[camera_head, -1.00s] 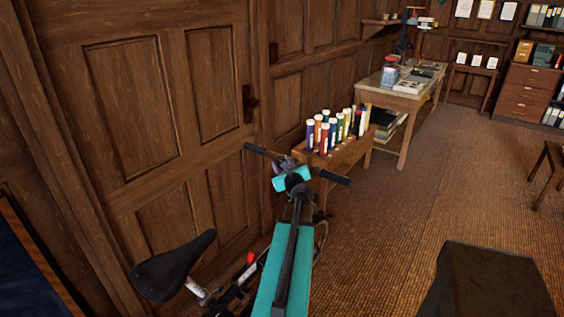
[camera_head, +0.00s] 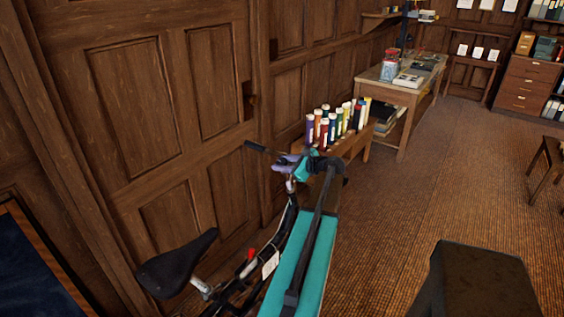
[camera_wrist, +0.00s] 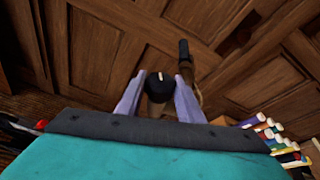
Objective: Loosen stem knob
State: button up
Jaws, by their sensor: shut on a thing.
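A bicycle with a black saddle (camera_head: 175,263) and dark frame stands beside the panelled wall. Its left handlebar grip (camera_head: 255,146) shows past my gripper; the other end of the bar is hidden behind my arm. My gripper (camera_head: 287,162) is at the handlebar and has lavender fingers. In the wrist view, a round black knob (camera_wrist: 158,87) with a small white mark sits between the two fingers of my gripper (camera_wrist: 159,88), which is shut on it. The knob itself cannot be made out in the head view.
A wooden bench (camera_head: 347,143) with several coloured tubes (camera_head: 325,129) stands just beyond the handlebar. A wooden desk (camera_head: 400,93) is farther back. A dark block (camera_head: 485,275) stands at front right. The brown floor (camera_head: 420,195) between is clear.

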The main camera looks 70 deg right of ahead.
jog(key=shift+d+r+n+y+p, duration=0.1)
jog(key=shift+n+y+p, duration=0.5)
jog(key=shift+n+y, duration=1.05)
jog(key=shift+w+y, duration=0.1)
jog(key=shift+y, duration=0.35)
jog(key=o, duration=1.1)
jog(key=shift+c, duration=0.2)
jog(key=shift+s+r, duration=0.2)
jog(key=shift+s, duration=0.5)
jog(key=b+v, duration=0.3)
jog(key=v, duration=0.9)
jog(key=shift+r+b, duration=0.3)
jog(key=shift+s, duration=0.1)
